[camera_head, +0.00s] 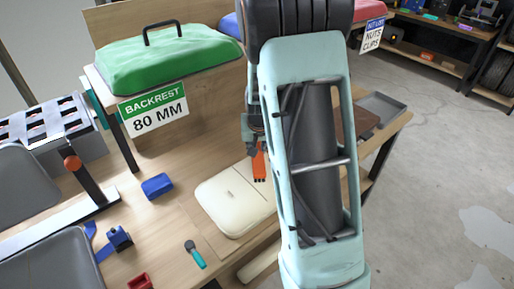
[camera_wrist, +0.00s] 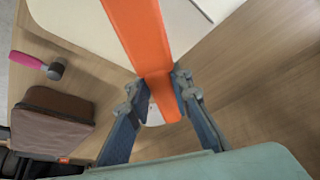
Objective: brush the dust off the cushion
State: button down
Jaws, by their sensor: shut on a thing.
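A cream cushion (camera_head: 226,208) lies flat on the wooden workbench (camera_head: 180,228), partly hidden by my arm in the head view. Its pale surface also fills the top of the wrist view (camera_wrist: 85,27). My gripper (camera_wrist: 160,92) is shut on an orange brush (camera_wrist: 142,30), which also shows in the head view (camera_head: 259,166) at the cushion's far edge. The brush extends over the cushion in the wrist view. I cannot tell whether it touches the cushion. I cannot make out dust; a thin dark line crosses the cushion.
A green backrest (camera_head: 165,58) sits on a raised shelf labelled 80 MM. A blue block (camera_head: 157,186), a teal-handled tool (camera_head: 196,256) and a red part (camera_head: 140,282) lie left of the cushion. A pink-handled mallet (camera_wrist: 30,61) and brown box (camera_wrist: 50,120) are left in the wrist view.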

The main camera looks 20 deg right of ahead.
jog(key=shift+f+b, duration=1)
jog(key=shift+f, duration=0.15)
jog(key=shift+a, duration=0.1)
jog(key=shift+s+a+r+p, duration=0.1)
jog(key=shift+s+a+p, duration=0.3)
jog(key=shift+a, duration=0.6)
jog(key=shift+s+a+f+p, duration=0.1)
jog(key=shift+s+a+p, duration=0.15)
jog(key=shift+a+p, duration=0.55)
jog(key=shift+s+a+r+p, duration=0.1)
jog(key=shift+s+a+p, duration=0.2)
jog(key=shift+a, duration=0.95)
jog(key=shift+s+a+p, duration=0.7)
jog(key=shift+a+p, duration=0.4)
jog(key=shift+a, duration=1.05)
jog(key=shift+s+a+p, duration=0.75)
jog(key=shift+a+p, duration=0.3)
jog(key=shift+a, duration=1.05)
jog(key=shift+s+a+p, duration=0.7)
jog(key=shift+a+p, duration=0.4)
jog(key=shift+a, duration=1.05)
jog(key=shift+d, duration=0.1)
